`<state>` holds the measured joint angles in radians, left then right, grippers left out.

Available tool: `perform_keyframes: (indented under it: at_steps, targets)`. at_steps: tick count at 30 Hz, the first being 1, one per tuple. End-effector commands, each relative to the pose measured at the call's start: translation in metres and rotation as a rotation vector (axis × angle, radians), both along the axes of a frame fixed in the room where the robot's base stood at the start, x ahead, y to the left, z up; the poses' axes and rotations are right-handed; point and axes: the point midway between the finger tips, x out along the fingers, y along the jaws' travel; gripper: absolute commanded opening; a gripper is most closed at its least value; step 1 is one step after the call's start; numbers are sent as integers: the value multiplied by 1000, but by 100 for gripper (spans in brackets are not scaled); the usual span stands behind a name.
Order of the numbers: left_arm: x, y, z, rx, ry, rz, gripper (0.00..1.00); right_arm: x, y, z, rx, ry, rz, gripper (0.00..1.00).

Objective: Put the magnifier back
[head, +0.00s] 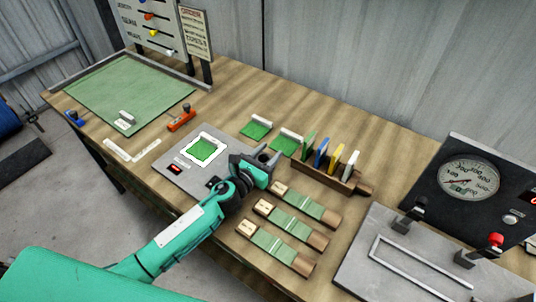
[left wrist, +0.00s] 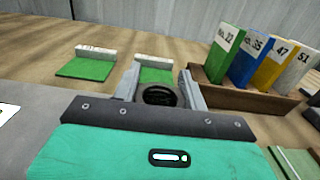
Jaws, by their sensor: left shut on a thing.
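My left gripper (head: 268,158) is above the table, beside the grey plate (head: 163,170) that carries a white-framed green swatch (head: 203,149). In the left wrist view its two fingers (left wrist: 158,86) stand either side of a small black round thing (left wrist: 158,97), which looks like the magnifier, and are shut on it. My right gripper is in neither view.
Two green swatches with white labels (head: 256,128) lie just beyond the gripper. A wooden rack (head: 322,180) of numbered cards is to the right. Several green-and-wood pieces (head: 281,246) lie nearer. A gauge panel (head: 468,181) and grey clamp plate (head: 385,256) stand far right.

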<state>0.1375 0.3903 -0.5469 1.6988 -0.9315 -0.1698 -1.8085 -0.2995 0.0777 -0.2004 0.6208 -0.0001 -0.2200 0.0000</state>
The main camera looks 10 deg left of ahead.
Motion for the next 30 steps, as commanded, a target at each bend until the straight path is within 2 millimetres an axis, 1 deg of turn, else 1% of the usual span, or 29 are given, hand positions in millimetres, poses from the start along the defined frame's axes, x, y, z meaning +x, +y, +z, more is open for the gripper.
perform_keyframes:
  at_steps: [3, 7, 8, 9, 11, 19, 23, 24, 26, 30]
  targets:
    - [0, 0, 1, 0, 0, 0, 17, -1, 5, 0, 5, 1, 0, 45]
    - [0, 0, -4, 1, 0, 0, 17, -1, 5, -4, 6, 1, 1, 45]
    - [0, 0, -3, 1, 0, 0, 45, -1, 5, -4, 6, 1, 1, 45]
    - [0, 0, -2, 1, 0, 0, 53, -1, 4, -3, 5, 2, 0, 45]
    - [0, 0, -2, 1, 0, 0, 65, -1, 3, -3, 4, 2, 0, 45]
    - [0, 0, -2, 0, 0, 0, 65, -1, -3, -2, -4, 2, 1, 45]
    - [0, 0, 3, 0, 0, 0, 65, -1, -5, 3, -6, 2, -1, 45]
    - [-6, 3, -1, 2, 1, 0, 65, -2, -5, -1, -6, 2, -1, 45]
    - [-15, 7, -2, 3, 2, 0, 65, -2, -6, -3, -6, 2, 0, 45]
    - [-42, 18, -3, 2, 2, 0, 65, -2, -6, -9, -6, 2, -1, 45]
